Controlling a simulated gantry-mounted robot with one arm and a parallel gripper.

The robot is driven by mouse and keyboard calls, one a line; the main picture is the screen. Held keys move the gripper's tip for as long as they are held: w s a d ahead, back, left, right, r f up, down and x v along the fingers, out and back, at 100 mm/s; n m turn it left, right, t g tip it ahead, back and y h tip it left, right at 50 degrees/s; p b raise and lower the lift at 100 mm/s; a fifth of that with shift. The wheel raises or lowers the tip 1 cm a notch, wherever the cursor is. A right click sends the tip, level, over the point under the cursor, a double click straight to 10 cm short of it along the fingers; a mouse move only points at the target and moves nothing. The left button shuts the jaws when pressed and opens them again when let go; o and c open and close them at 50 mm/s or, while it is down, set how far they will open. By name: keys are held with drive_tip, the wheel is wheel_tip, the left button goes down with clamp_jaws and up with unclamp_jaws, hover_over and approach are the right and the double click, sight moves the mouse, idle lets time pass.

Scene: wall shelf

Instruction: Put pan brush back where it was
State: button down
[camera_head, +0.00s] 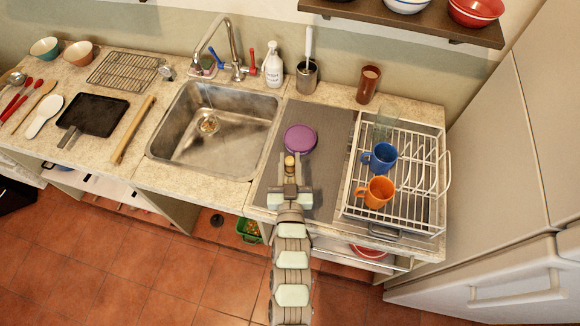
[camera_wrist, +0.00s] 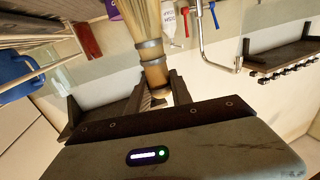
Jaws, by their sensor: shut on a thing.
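My gripper (camera_head: 290,184) is over the dark mat (camera_head: 267,192) right of the sink. In the wrist view my gripper (camera_wrist: 157,92) is shut on the pan brush (camera_wrist: 149,50), which has pale straw bristles and grey bands. The bristle end points away from my gripper. In the head view only a short tan part of the brush (camera_head: 290,160) shows past the fingers. A round purple thing (camera_head: 300,139) is just beyond the brush; I cannot tell whether they touch.
A white dish rack (camera_head: 408,212) with a blue mug (camera_head: 380,157) and an orange mug (camera_head: 376,192) stands to the right. The sink (camera_head: 212,130) is to the left. A metal holder (camera_head: 307,78), a soap bottle (camera_head: 273,66) and a brown cup (camera_head: 368,84) stand along the wall.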

sight(290, 173)
drive_tip(key=shift+f, duration=1.7)
drive_tip(key=shift+f, duration=0.1)
drive_tip(key=shift+f, duration=0.15)
drive_tip(key=c, duration=1.1)
unclamp_jaws()
drive_tip(key=shift+c, duration=0.2)
